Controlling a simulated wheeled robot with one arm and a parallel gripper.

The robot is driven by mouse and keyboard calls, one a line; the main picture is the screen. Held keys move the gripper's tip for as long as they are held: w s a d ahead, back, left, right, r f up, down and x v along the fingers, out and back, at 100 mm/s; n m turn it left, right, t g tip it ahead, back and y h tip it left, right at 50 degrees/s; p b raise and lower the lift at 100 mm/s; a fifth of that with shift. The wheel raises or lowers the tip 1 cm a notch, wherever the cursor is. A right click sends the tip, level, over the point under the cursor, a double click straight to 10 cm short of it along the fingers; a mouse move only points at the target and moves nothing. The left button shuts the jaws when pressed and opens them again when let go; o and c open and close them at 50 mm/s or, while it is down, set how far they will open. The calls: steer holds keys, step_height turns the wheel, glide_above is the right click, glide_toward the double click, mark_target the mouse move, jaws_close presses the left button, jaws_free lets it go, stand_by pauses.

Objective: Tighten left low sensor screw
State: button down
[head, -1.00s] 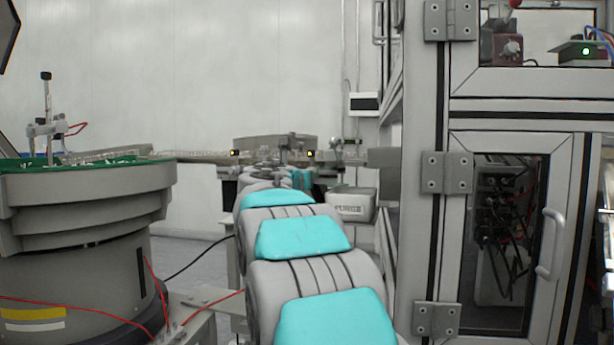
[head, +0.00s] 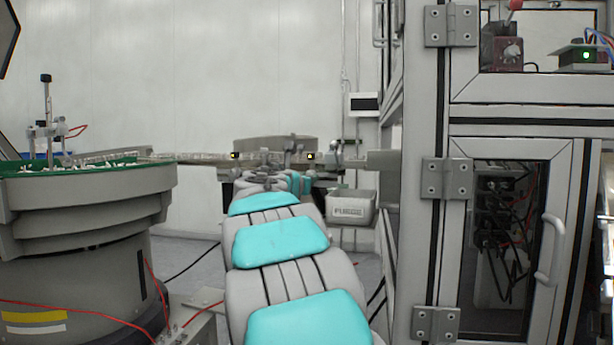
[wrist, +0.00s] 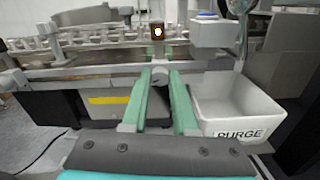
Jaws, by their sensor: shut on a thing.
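A small dark sensor with a bright light (wrist: 157,33) sits on the rail in the wrist view, just above my fingertips. My gripper (wrist: 160,76) has two green fingers that reach forward below the sensor. Their tips are shut on a small grey screw (wrist: 160,71) at the rail's front; the fingers hide most of it. In the head view two lit sensors show, a left one (head: 235,156) and a right one (head: 310,156). I cannot tell from there which one my gripper is at, as my arm covers that spot.
A white PURGE bin (wrist: 238,104) stands close to the right of my fingers. The rail (wrist: 85,72) runs across in front. A bowl feeder (head: 85,220) stands on the left. A framed cabinet (head: 500,235) stands on the right.

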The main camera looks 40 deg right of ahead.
steer(key=shift+f+m+b, duration=0.1)
steer(key=shift+m+b, duration=6.75)
steer(key=shift+m, duration=4.65)
steer(key=c, duration=0.7)
jaws_free()
steer(key=shift+a, duration=0.1)
